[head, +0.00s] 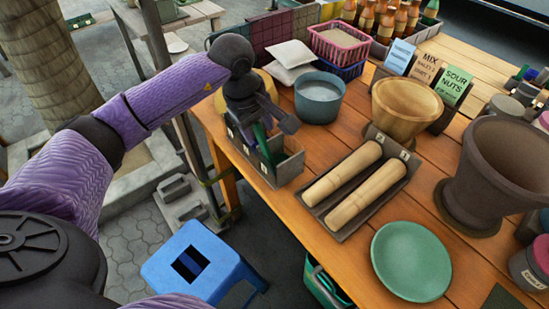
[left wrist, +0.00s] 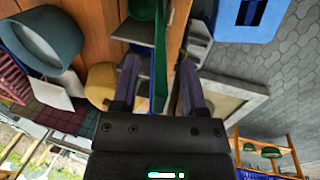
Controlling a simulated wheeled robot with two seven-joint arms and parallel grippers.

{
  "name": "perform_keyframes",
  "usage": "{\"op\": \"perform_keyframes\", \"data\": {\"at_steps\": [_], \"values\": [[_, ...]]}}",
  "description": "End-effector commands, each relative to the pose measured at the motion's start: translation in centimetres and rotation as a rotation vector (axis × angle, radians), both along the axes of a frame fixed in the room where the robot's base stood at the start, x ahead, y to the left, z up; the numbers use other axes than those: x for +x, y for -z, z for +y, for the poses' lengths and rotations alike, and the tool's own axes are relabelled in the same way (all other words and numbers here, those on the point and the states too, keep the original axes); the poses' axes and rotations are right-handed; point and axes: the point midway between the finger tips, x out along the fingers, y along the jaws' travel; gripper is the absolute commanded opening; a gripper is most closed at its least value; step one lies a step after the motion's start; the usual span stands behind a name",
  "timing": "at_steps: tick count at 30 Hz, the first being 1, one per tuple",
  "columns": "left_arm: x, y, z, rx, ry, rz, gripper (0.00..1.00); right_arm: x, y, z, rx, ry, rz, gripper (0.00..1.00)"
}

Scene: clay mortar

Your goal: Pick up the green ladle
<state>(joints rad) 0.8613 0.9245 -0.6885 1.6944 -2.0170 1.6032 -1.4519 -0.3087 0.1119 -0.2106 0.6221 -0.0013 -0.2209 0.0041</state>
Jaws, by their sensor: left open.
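The green ladle (head: 262,141) stands upright in a grey bin (head: 290,168) at the table's left edge; only part of its handle shows below my gripper. My left gripper (head: 268,122) is above that bin and hides much of the ladle. In the left wrist view, my open left gripper (left wrist: 158,90) has a finger on each side of the green handle (left wrist: 161,55). I cannot tell whether either finger touches it. The ladle's bowl is not clearly visible. My right gripper is not in view.
A teal pot (head: 319,99) stands just right of my gripper. A tray (head: 392,188) with two wooden rollers, a green plate (head: 411,262) and a large mortar (head: 497,172) take up the table's right side. A blue stool (head: 200,258) stands on the floor below.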

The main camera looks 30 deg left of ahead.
Motion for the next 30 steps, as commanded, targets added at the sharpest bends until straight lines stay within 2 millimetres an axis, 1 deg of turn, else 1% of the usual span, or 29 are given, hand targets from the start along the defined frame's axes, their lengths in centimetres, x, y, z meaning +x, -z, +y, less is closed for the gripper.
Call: {"op": "perform_keyframes", "data": {"at_steps": [1, 3, 8, 9, 14, 15, 17, 26, 30], "values": [[0.1, 0.8, -0.1, -0.002, -0.001, 0.002, 0.56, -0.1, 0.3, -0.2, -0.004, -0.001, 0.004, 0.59], [0.2, 1.2, -0.1, 0.000, -0.002, 0.001, 0.56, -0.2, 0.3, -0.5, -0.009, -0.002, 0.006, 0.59], [0.2, 1.1, -0.1, -0.001, -0.001, -0.001, 0.56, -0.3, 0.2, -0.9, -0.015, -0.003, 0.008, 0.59], [0.2, 1.1, -0.1, -0.001, -0.001, -0.001, 0.54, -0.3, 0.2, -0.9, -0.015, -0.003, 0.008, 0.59], [0.2, 1.1, -0.1, -0.001, -0.001, -0.001, 0.20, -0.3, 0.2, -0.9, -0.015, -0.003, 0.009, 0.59], [0.2, 1.1, -0.1, -0.001, -0.001, -0.001, 0.11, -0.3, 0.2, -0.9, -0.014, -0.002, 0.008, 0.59], [0.2, 1.1, -0.1, -0.001, -0.001, 0.000, 0.00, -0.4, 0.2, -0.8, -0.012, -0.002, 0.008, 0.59], [0.2, 1.1, -0.1, -0.001, -0.001, 0.000, 0.00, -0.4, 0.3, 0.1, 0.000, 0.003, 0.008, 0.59], [0.2, 1.1, -0.1, -0.001, -0.001, 0.000, 0.00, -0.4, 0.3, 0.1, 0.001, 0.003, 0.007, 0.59]]}}
